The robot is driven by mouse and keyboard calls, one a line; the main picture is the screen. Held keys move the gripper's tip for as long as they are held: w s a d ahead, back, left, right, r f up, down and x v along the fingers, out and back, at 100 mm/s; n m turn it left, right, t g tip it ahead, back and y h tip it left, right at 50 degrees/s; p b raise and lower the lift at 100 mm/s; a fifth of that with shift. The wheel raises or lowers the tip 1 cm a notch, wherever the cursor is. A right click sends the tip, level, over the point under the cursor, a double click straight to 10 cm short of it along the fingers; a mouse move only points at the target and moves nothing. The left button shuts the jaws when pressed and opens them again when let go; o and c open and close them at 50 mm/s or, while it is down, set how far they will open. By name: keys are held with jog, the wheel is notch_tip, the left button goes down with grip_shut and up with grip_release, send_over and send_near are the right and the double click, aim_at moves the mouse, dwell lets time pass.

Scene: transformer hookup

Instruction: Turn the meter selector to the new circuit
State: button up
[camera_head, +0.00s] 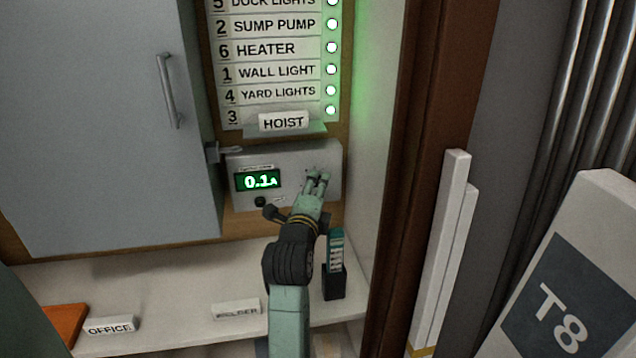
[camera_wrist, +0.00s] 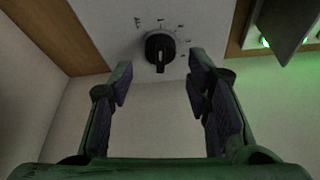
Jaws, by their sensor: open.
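The meter (camera_head: 237,193) is a pale box with a lit green display (camera_head: 258,180) reading 0.1 A. The selector (camera_wrist: 160,48) is a round black knob with a light pointer mark, set on the meter's pale face with small printed labels around it. In the wrist view the pointer mark lies toward the picture's bottom. My gripper (camera_head: 318,178) is open in front of the meter's right half and hides the selector in the head view. In the wrist view, my open gripper (camera_wrist: 161,74) has its fingertips on either side of the knob, with gaps visible on both sides.
A grey cabinet door (camera_head: 110,120) is at left. A shelf (camera_head: 170,328) below holds an OFFICE card (camera_head: 109,326) and a small dark holder (camera_head: 334,283).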

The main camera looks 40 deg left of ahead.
jog(key=shift+x, duration=1.05)
grip_shut()
